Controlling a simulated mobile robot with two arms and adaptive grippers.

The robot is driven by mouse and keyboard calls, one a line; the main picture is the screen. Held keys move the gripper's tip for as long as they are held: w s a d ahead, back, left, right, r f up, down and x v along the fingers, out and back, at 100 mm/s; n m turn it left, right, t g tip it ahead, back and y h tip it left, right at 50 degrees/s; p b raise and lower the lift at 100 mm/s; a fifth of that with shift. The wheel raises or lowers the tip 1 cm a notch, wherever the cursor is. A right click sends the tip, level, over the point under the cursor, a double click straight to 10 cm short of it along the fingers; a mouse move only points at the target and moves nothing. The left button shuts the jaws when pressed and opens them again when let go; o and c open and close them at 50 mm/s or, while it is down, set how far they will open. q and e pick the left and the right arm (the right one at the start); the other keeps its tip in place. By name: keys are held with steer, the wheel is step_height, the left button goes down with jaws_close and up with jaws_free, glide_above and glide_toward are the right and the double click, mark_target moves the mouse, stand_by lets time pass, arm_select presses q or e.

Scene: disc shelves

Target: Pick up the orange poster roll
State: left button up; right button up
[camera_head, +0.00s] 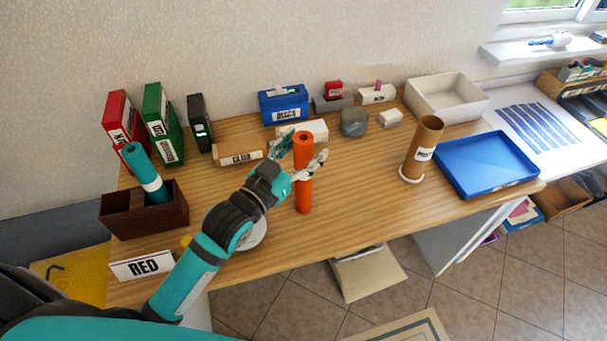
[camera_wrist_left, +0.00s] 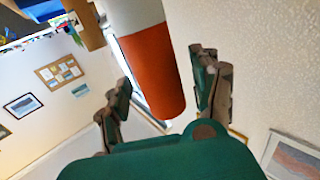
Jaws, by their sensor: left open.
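The orange poster roll (camera_head: 303,188) stands upright on the wooden table (camera_head: 345,205), near the middle. My left gripper (camera_head: 304,150) is open at its upper part, with one finger on each side of the roll in the picture. In the left wrist view, the orange roll (camera_wrist_left: 157,72) with a pale band shows between the spread fingers of the gripper (camera_wrist_left: 163,78). Gaps show on both sides of it there, so the fingers do not appear to grip it. My right gripper is not in view.
A brown tube (camera_head: 421,150) stands on the right, beside a blue tray (camera_head: 487,190). A teal roll (camera_head: 145,170) leans in a dark brown box (camera_head: 180,212) on the left. A "RED" sign (camera_head: 141,265) is at the front left. Boxes line the back.

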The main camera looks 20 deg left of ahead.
arm_select(q)
steer(key=shift+c, duration=0.4)
jaws_close()
steer(key=shift+r, duration=0.1)
